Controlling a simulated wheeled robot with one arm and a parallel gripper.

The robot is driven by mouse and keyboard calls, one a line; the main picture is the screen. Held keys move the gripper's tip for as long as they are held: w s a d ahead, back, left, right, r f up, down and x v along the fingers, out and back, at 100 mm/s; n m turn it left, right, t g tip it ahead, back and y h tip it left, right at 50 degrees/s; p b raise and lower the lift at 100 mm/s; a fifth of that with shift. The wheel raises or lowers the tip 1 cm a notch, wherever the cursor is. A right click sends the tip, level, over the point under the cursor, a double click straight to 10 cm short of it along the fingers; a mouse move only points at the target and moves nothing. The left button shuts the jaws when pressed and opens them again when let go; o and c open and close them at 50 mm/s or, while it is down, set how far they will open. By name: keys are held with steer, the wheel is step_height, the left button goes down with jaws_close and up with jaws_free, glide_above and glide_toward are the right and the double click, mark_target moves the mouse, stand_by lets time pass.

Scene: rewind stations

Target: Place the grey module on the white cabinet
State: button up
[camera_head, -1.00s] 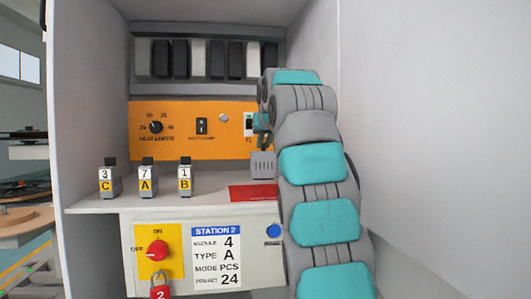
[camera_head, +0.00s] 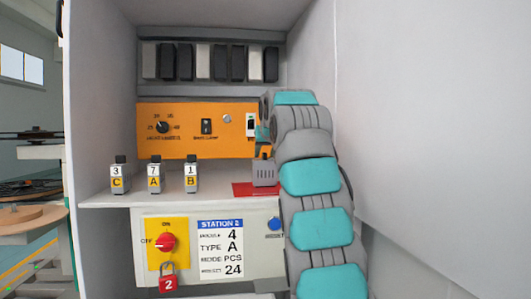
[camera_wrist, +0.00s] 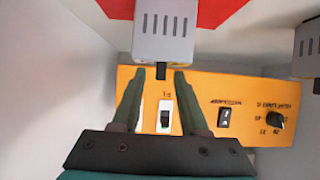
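The grey module (camera_head: 264,173), a slotted block with a dark top knob, rests at the right end of the red pad (camera_head: 243,189). The pad lies on the top of the white cabinet (camera_head: 139,250). My gripper (camera_head: 262,134) is just above the module, in front of the orange panel; my arm hides the area to its right. In the wrist view, the module (camera_wrist: 166,38) is beyond the fingertips. My gripper (camera_wrist: 161,74) is open there, with the module's black knob between the fingertips and a gap on each side.
Several labelled modules stand on the ledge, C (camera_head: 117,180), A (camera_head: 155,178) and B (camera_head: 191,178). The orange panel (camera_head: 185,145) with switches is behind. A red rotary switch (camera_head: 166,243) and padlock (camera_head: 168,283) are on the cabinet front. White walls enclose both sides.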

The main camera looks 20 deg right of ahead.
steer(key=shift+r, duration=0.2)
steer(key=v, duration=1.2)
steer(key=shift+b, duration=0.35)
